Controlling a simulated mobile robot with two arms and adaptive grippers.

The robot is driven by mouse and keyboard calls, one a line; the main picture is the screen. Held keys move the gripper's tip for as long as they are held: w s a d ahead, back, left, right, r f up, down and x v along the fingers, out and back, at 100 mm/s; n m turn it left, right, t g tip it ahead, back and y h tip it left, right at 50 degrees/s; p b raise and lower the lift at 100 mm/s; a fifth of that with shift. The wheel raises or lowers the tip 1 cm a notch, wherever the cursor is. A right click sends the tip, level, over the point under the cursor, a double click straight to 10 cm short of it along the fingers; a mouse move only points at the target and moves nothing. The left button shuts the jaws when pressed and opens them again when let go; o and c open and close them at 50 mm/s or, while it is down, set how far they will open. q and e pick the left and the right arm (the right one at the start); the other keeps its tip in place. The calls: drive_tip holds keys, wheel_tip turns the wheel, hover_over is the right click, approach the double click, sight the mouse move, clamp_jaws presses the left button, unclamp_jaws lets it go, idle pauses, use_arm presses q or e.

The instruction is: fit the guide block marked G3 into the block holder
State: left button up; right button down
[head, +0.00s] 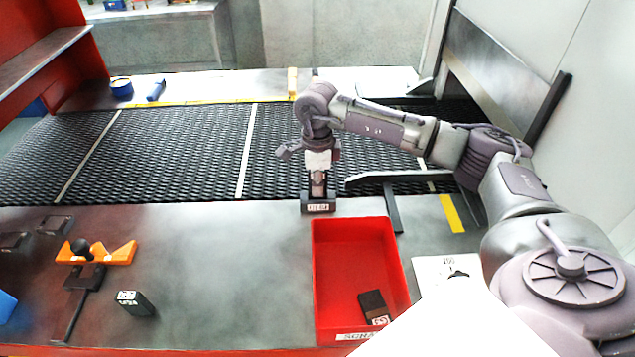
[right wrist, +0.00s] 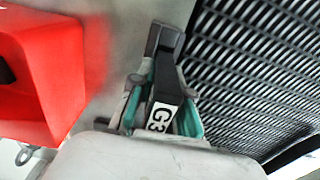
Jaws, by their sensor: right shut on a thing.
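The guide block marked G3 (right wrist: 166,85) is dark with a white label and sits between the teal finger pads in the right wrist view. My right gripper (head: 318,183) is shut on it and points down at the belt's near edge. The block holder (head: 318,207) appears to be the black base with a white label directly below the gripper. In the right wrist view, the block's far end meets or overlaps a dark piece (right wrist: 160,36); I cannot tell whether it is seated. The block is mostly hidden in the head view. My left gripper is out of view.
A red bin (head: 318,270) with a dark labelled block (head: 374,306) in it stands close in front of the holder. Another dark block (head: 135,303) and an orange fixture (head: 112,255) are on the left. The mesh belt (head: 180,150) runs behind. The table's middle left is clear.

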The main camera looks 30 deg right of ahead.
drive_tip(key=shift+b, duration=0.45)
idle(1.3)
drive_tip(key=shift+f, duration=0.2)
drive_tip(key=shift+f+b, duration=0.35)
drive_tip(key=shift+b, duration=0.1)
drive_tip(key=shift+f, duration=0.3)
drive_tip(key=c, duration=1)
unclamp_jaws()
drive_tip(key=shift+c, duration=0.2)
wheel_tip(320, 180, up, 12)
drive_tip(key=shift+f, duration=0.1)
